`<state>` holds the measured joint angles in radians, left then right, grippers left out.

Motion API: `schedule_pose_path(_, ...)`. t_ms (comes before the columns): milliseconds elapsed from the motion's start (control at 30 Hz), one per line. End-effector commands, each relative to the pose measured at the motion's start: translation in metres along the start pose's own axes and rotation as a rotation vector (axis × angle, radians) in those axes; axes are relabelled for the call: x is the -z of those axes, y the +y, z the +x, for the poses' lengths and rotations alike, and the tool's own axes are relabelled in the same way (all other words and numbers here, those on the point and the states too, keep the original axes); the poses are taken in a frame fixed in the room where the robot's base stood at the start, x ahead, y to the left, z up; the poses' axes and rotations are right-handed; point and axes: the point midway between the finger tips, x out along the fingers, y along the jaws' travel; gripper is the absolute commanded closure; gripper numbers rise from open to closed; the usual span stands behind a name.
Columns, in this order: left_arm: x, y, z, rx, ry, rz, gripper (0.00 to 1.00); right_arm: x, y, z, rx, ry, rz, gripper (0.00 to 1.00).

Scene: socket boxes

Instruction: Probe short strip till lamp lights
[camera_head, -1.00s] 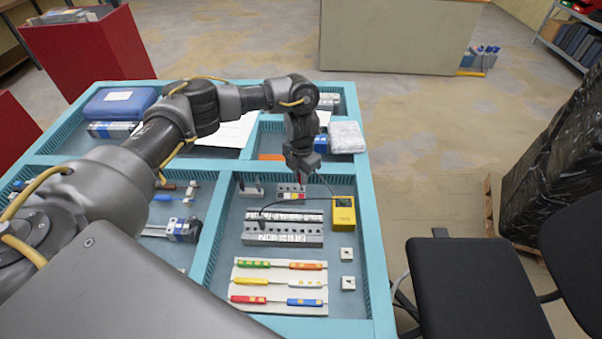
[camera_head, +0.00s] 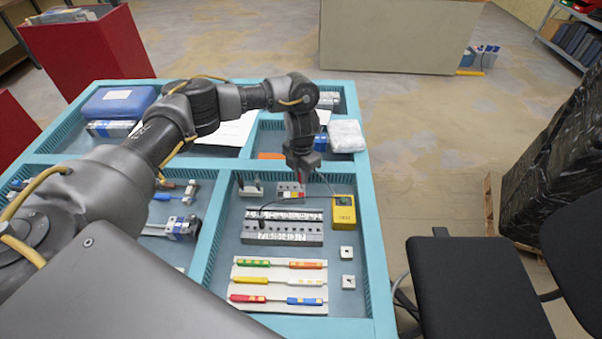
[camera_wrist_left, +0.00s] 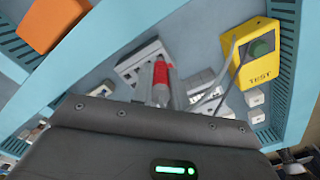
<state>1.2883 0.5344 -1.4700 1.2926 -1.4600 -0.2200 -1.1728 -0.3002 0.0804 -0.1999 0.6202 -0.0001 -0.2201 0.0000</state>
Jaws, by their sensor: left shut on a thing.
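My left gripper (camera_head: 302,172) is above the short strip (camera_head: 291,191), at the far side of the front-right compartment. It is shut on a red probe (camera_wrist_left: 161,74), which points down at the short strip (camera_wrist_left: 143,60) in the left wrist view. I cannot tell whether the probe's tip touches a socket. The yellow tester (camera_head: 344,211) marked TEST lies to the right of the strips, with leads running from it. In the wrist view the lamp on the tester (camera_wrist_left: 248,75) is dark green and looks unlit. My right gripper is not in view.
A longer grey strip (camera_head: 282,232) lies nearer than the short one, with a black lead at it. A pale board (camera_head: 279,276) with several coloured handles lies in front. Two small square blocks (camera_head: 347,252) are at the right. Teal walls (camera_head: 371,235) edge the compartment.

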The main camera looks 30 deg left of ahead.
Motion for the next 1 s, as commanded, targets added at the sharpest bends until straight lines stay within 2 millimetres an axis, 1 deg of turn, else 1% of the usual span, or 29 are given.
schedule_pose_path(67,0.0000,0.0001,-0.0003,0.000,0.000,0.000,1.00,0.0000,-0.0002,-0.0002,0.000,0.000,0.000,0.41)
schedule_pose_path(100,0.0000,0.0001,-0.0003,0.000,0.000,0.000,0.89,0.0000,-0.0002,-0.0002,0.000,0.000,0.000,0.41)
schedule_pose_path(200,0.0000,0.0001,-0.0003,0.000,0.000,0.000,1.00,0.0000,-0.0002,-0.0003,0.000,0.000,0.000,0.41)
schedule_pose_path(600,0.0001,0.0001,0.0004,0.000,0.000,0.000,1.00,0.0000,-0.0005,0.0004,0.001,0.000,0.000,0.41)
schedule_pose_path(1000,0.0000,0.0000,0.0075,0.000,0.000,0.000,1.00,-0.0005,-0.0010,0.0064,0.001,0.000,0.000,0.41)
